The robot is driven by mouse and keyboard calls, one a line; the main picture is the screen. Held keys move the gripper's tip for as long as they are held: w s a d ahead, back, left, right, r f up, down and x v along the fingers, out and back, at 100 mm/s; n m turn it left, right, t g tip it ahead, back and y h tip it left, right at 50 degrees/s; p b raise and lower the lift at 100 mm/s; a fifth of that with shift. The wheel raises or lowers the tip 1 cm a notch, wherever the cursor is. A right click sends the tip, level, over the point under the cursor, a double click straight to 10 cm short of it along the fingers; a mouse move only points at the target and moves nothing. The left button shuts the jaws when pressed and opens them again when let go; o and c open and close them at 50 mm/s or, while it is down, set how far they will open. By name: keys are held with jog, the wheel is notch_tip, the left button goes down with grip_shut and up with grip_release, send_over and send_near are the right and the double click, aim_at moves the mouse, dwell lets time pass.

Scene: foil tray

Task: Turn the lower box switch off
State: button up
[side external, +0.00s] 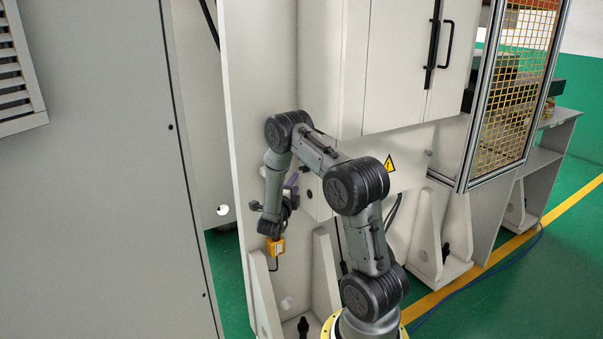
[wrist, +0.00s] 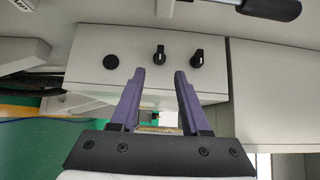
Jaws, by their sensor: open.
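The lower box (wrist: 85,78) is a pale grey box on the machine's front, ahead of my gripper in the wrist view. Its face carries two black knob switches, one near the middle (wrist: 159,54) and one on the right (wrist: 197,58), and a flat round black part (wrist: 110,61) on the left. My gripper (wrist: 159,72) has purple fingers, open and empty, with the middle knob seen just beyond the gap between their tips. I cannot tell the distance to the knobs. In the side view my gripper (side external: 292,182) is beside the box (side external: 318,207), partly hidden by my arm.
A tall grey cabinet (side external: 95,170) fills the left. The machine's upper cabinet (side external: 385,75), with black handles, overhangs the box. A yellow block (side external: 276,246) shows below my wrist. A mesh guard (side external: 515,90) stands to the right. Support brackets (side external: 325,275) rise from the green floor.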

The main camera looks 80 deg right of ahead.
aim_at(302, 171)
jog(key=d, duration=0.9)
jog(key=shift+d, duration=0.3)
grip_shut()
